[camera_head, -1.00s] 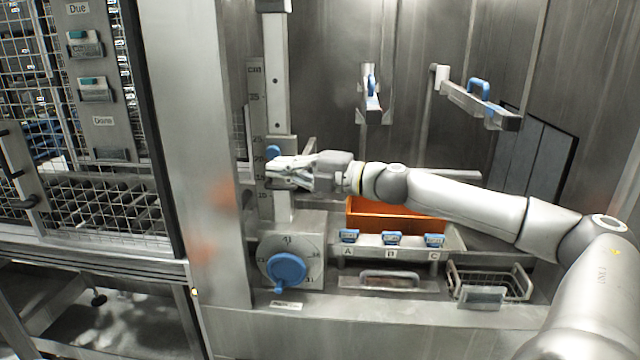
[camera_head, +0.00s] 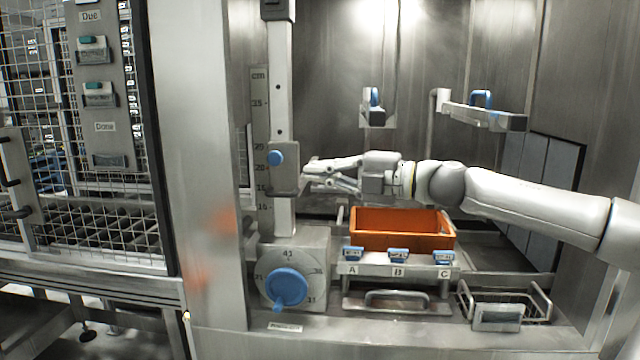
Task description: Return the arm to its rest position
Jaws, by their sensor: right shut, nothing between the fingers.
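My right gripper (camera_head: 312,176) is in the head view, its arm coming in from the right. It is shut and empty. Its fingertips point left, just right of the sliding bracket (camera_head: 285,181) with a blue knob (camera_head: 276,158) on the upright cm scale (camera_head: 262,130). A small gap seems to lie between fingertips and bracket, but I cannot tell whether they touch in depth. My left gripper is not in view.
An orange bin (camera_head: 400,243) stands below my right forearm, behind blue clips marked A, B and C (camera_head: 397,270). A blue dial (camera_head: 287,287) sits below the scale. A wire basket (camera_head: 540,303) is at lower right. Blue-handled arms (camera_head: 482,113) project from the back wall.

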